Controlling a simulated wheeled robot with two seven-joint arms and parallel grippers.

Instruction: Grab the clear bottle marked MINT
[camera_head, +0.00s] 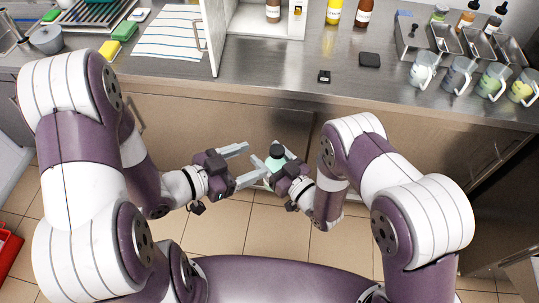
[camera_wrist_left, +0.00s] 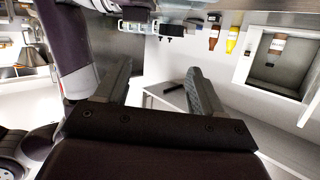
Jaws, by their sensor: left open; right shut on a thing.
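A small bottle with a dark cap and a pale mint-green body (camera_head: 274,162) is held in my right gripper (camera_head: 279,167), in front of the counter and above the floor. Its label cannot be read, and the fingers hide part of it. My left gripper (camera_head: 251,163) is open, just left of the bottle, with its fingers pointing toward it. I cannot tell whether they touch it.
A steel counter (camera_head: 300,97) runs behind my grippers. On it stand an open white cabinet (camera_head: 262,50) with a brown bottle, a yellow bottle (camera_head: 334,12), another brown bottle (camera_head: 363,14), several mugs (camera_head: 458,74) and metal bins (camera_head: 445,40).

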